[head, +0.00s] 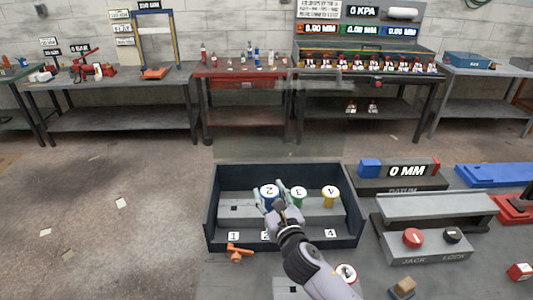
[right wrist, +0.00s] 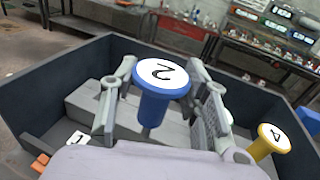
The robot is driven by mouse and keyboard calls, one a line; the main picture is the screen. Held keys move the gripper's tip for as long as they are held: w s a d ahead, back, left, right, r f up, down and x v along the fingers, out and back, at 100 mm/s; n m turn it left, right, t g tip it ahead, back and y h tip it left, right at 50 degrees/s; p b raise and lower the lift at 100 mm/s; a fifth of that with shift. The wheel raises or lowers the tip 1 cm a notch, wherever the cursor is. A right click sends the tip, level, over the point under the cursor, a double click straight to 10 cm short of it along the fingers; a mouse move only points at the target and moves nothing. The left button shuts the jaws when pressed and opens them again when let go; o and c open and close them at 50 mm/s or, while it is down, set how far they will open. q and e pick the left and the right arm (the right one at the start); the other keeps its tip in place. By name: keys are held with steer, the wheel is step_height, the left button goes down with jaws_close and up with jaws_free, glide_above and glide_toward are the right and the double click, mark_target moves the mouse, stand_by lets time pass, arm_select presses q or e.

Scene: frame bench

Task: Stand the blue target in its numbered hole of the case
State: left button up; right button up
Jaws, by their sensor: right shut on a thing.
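The blue target (head: 268,203) has a white top marked 2 and looks upright above the grey step of the dark case (head: 212,215). My right gripper (head: 271,196) has its fingers on either side of it and is shut on it. In the right wrist view the blue target (right wrist: 152,108) stands between the two fingers (right wrist: 158,100). I cannot tell whether its foot is in the hole or above it. Number labels lie along the case's front; the one in front of the blue target is partly hidden by my gripper. My left gripper is not in view.
A green target (head: 298,200) marked 3 and a yellow target (head: 330,199) marked 4 stand in the case to the right. A dark hole (head: 236,208) is empty at left. An orange part (head: 238,252) lies before the case; a red-edged target (head: 346,273) is nearer me.

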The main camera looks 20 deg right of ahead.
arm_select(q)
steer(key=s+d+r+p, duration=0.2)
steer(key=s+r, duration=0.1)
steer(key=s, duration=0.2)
arm_select(e)
steer(key=shift+w+d+r, duration=0.55)
steer(key=shift+w+r, duration=1.45)
steer(key=shift+w, duration=1.4)
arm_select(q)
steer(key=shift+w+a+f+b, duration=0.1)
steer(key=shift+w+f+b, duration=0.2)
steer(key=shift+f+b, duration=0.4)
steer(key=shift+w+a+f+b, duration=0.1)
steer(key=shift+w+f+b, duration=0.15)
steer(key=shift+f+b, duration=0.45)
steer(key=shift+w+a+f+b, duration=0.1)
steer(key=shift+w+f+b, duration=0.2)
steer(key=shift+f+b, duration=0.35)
arm_select(e)
step_height(320, 180, down, 6)
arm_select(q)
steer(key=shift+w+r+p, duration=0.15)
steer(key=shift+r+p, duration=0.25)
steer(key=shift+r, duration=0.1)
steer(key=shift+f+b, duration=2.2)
arm_select(e)
steer(key=shift+f, duration=2.65)
